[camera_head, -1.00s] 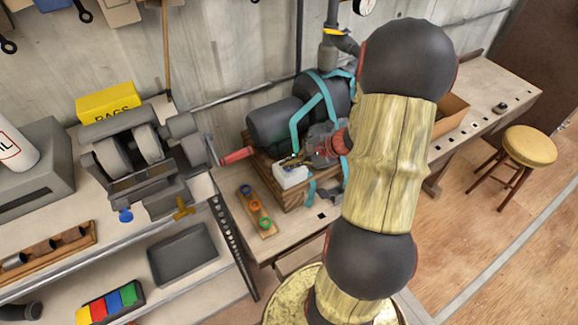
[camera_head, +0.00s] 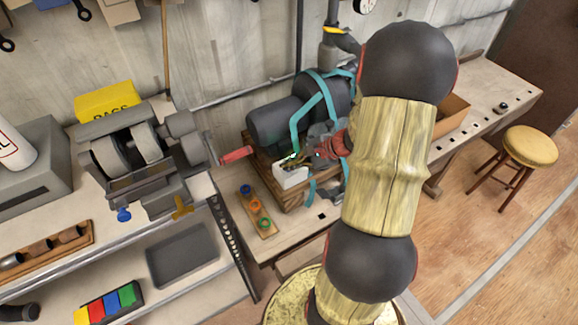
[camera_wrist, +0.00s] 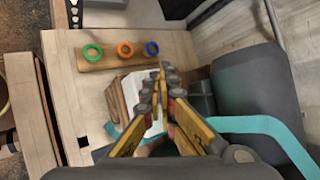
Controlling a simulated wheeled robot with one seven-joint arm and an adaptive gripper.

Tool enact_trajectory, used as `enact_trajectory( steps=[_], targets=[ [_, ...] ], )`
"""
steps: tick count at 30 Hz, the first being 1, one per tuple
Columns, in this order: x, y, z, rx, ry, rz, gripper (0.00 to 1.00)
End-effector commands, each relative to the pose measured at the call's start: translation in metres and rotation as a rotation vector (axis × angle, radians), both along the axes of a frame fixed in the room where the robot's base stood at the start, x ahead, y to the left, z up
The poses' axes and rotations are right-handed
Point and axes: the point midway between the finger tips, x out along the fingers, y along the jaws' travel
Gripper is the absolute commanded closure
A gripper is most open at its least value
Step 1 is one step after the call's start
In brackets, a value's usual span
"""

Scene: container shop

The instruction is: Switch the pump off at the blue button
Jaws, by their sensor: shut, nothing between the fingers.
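The blue button (camera_head: 246,190) is a small round piece on a wooden strip on the bench, in line with an orange one and a green one. In the wrist view the blue one (camera_wrist: 152,48) is at the right end of the strip, above my fingertips. The pump (camera_head: 275,125) is a dark cylindrical unit with teal straps, in a wooden crate behind the strip. My gripper (camera_head: 291,161) is shut and empty over a white box at the crate's front corner. Its fingertips (camera_wrist: 162,72) are apart from the blue button in the picture and partly hide the white box.
The white box (camera_head: 291,177) sits between the strip and the pump. The orange (camera_head: 254,206) and green (camera_head: 264,223) pieces are close to the blue one. A grey grinder (camera_head: 145,150) and a red handle (camera_head: 237,154) are to the left. The bench around the strip looks clear.

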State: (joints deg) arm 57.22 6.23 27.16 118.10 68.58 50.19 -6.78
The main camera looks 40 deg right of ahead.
Motion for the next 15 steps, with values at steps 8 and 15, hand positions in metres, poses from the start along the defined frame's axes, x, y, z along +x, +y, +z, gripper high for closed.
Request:
enact_trajectory(
  steps=[8,15],
  targets=[
    [-0.0002,0.0001,-0.0023,0.001,0.0,-0.001,1.0],
    [-0.0001,0.0,0.0022,0.0,0.0,0.0,1.0]
  ],
)
